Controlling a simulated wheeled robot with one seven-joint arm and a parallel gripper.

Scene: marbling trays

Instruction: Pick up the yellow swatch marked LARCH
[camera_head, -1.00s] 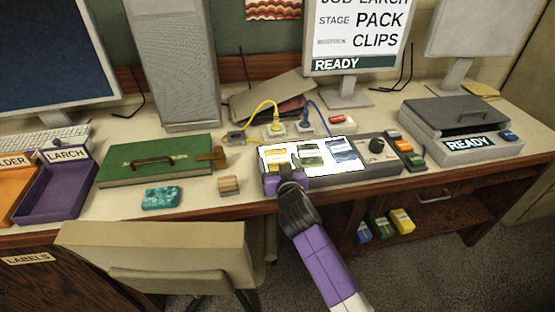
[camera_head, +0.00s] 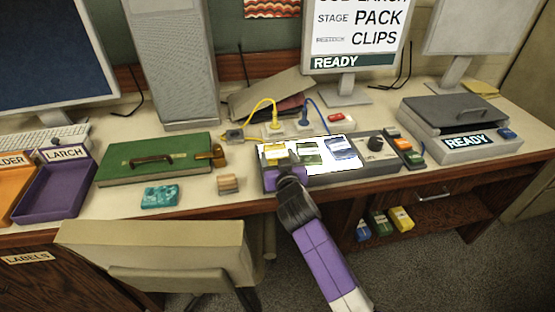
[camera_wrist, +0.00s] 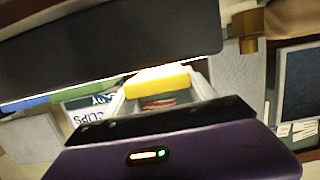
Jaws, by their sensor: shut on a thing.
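The yellow swatch (camera_head: 277,153) is at the left end of the lit white panel (camera_head: 312,165), in front of my gripper (camera_head: 284,170). In the wrist view the yellow swatch (camera_wrist: 158,80) sits between the two pale fingers of my gripper (camera_wrist: 160,92), which are shut on it. Its marking is too small to read. A green swatch (camera_head: 309,152) and a blue swatch (camera_head: 341,148) lie on the panel to its right. I cannot tell for sure whether the yellow swatch is clear of the panel.
A purple tray (camera_head: 58,187) signed LARCH and an orange tray (camera_head: 12,190) stand at the far left. A green case (camera_head: 155,160), a teal block (camera_head: 160,196) and a wooden block (camera_head: 228,184) lie between. A chair (camera_head: 160,255) stands before the desk.

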